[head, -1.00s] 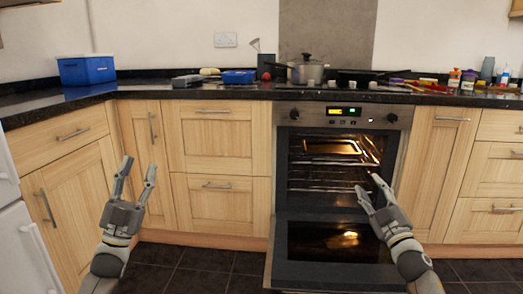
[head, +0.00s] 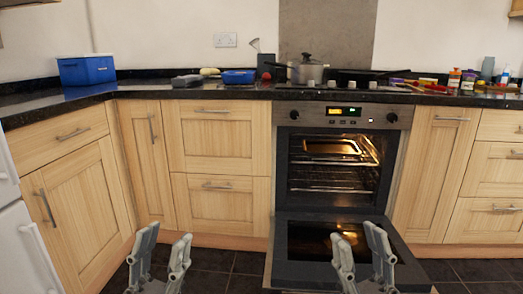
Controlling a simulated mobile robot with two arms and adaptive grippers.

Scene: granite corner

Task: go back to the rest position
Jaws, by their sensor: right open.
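My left gripper (head: 165,240) is at the bottom of the head view, left of the oven. Its fingers point up and stand apart with nothing between them. My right gripper (head: 357,236) is at the bottom, in front of the open oven door in the picture, hiding part of it. Its fingers are also apart and empty. Both grippers are low in view, and their arms are cut off by the lower edge.
The oven (head: 335,205) stands open and lit, with a tray (head: 331,147) inside. Its door (head: 300,262) is folded down. The black counter (head: 140,87) holds a blue box (head: 87,70), a pot (head: 305,73) and several small items. Dark floor shows between the grippers.

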